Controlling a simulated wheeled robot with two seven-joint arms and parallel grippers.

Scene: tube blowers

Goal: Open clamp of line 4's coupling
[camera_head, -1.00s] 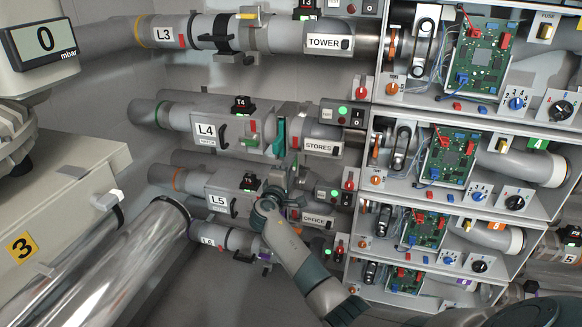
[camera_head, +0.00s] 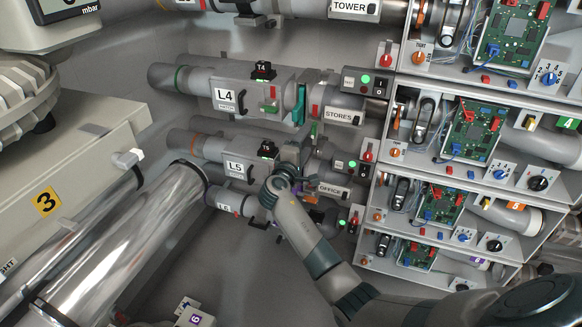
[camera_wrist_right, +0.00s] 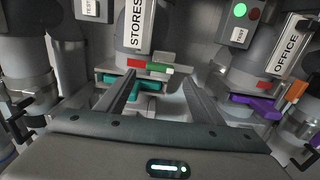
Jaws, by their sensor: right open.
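Line 4 is the grey pipe with the L4 label (camera_head: 228,100). Its coupling has a teal part (camera_head: 299,104), left of the STORES label (camera_head: 341,116). In the right wrist view the teal part (camera_wrist_right: 148,85) lies beneath a red and green strip (camera_wrist_right: 150,66). My right gripper (camera_head: 300,152) is just below this coupling in the head view, partly hidden by its own wrist. In the right wrist view the right gripper (camera_wrist_right: 160,86) is open, its two fingers apart and pointing at the coupling, with nothing visibly held. My left gripper is not in view.
Line 5 (camera_head: 235,168) and line 6 (camera_head: 223,208) run close below, near my right wrist. Open cabinets with circuit boards (camera_head: 474,127) and knobs stand at the right. A purple part (camera_wrist_right: 255,104) shows right of the fingers.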

